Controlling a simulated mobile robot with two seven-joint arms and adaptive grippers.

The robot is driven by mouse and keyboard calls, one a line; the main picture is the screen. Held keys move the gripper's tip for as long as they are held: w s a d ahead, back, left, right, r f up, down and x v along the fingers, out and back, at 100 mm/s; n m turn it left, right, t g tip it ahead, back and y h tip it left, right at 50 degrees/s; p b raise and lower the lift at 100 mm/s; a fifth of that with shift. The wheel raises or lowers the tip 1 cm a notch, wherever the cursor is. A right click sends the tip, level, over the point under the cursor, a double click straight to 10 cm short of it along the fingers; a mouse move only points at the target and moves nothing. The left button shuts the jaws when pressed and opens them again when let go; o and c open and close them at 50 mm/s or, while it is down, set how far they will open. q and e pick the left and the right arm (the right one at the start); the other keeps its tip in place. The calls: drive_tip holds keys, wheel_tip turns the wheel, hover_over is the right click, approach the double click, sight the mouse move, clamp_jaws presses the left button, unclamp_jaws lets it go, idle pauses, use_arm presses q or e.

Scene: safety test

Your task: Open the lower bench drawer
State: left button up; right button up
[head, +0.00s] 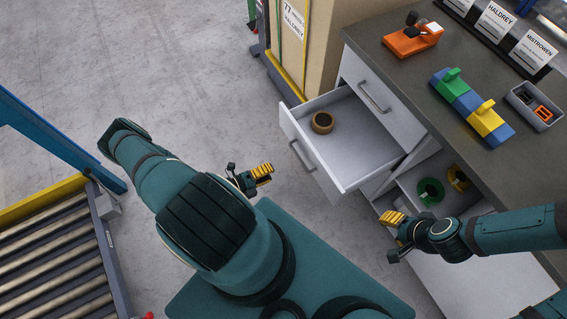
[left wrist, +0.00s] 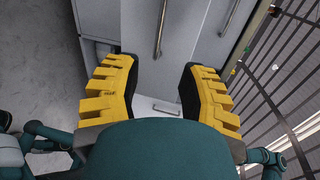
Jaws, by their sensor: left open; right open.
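The bench (head: 425,90) stands at the right with white drawers under its dark top. The upper drawer (head: 378,100) is closed. The lower drawer (head: 345,150) beneath it is pulled well out, with a brown ring (head: 322,122) inside. Its bar handle (head: 303,156) is on the front panel. My left gripper (head: 262,174) is open, empty and apart from that handle, to its left. In the left wrist view a bar handle (left wrist: 161,28) shows beyond the open fingers (left wrist: 158,95). My right gripper (head: 392,220) is open below the pulled-out drawer in the picture, near the bench front.
A compartment (head: 410,180) right of the drawer holds a green ring (head: 430,190) and a yellow ring (head: 458,178). Colored blocks (head: 470,107), an orange tool (head: 413,39) and a grey tray (head: 534,106) sit on the bench. A roller conveyor (head: 50,250) is at left. Floor between is clear.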

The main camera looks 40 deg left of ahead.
sight(300, 159)
use_arm(q)
drive_tip(key=b+x, duration=0.1)
drive_tip(key=x, duration=1.3)
drive_tip(key=shift+r+b, duration=0.1)
drive_tip(key=shift+b, duration=0.2)
drive_tip(key=shift+c, duration=0.4)
drive_tip(key=shift+s, duration=0.1)
clamp_jaws()
